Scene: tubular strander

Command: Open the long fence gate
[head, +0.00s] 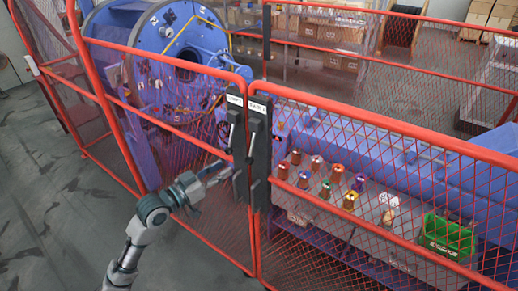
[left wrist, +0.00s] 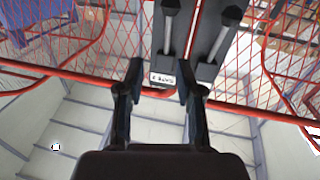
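Two red mesh fence panels, a left one (head: 160,122) and a longer-looking right one (head: 390,135), meet at a corner. Each bears a black latch plate with a bar handle and a small white label at its top: the left plate (head: 236,145) and the right plate (head: 259,150). I cannot read the labels surely. My left gripper (head: 222,173) is beside the lower part of the left plate. In the left wrist view its fingers (left wrist: 160,75) are apart with nothing held, and two handles (left wrist: 170,25) (left wrist: 220,38) show beyond them. My right gripper is not in view.
Behind the fence stand a blue machine (head: 190,45) and a grey bench with several coloured spools (head: 335,173) and a green crate (head: 447,235). Shelves with boxes (head: 320,50) are farther back. The grey floor (head: 60,220) at the left front is clear.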

